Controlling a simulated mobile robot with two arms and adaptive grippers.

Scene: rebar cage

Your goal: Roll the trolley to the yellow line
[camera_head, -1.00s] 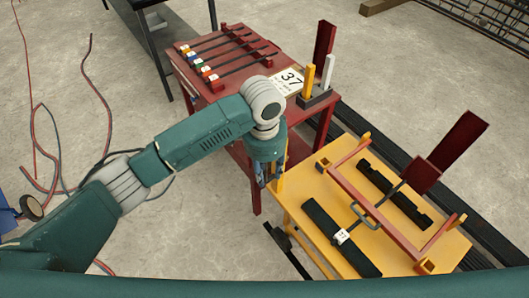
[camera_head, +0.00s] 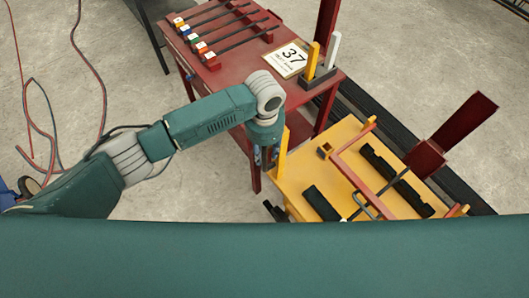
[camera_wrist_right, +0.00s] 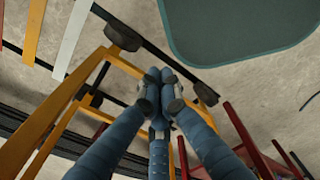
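The yellow trolley (camera_head: 307,176) stands at the lower right in the head view, its near part hidden behind my green body. A yellow post rises at its left corner. My left gripper (camera_head: 267,156) points down right beside this post; its fingers are mostly hidden, so I cannot tell whether it grips the post. In the right wrist view, a yellow frame (camera_wrist_right: 72,105) with dark casters shows behind the fingers. My right gripper (camera_wrist_right: 158,76) has its blue fingertips together, with nothing visible between them. The yellow line is not seen on the floor.
A red table (camera_head: 250,55) with a "37" sign (camera_head: 287,58) and several coloured-end bars stands just behind the trolley. Dark long bars (camera_head: 395,126) lie on the floor behind and right of it. Hoses (camera_head: 103,80) lie at left. Concrete floor between is clear.

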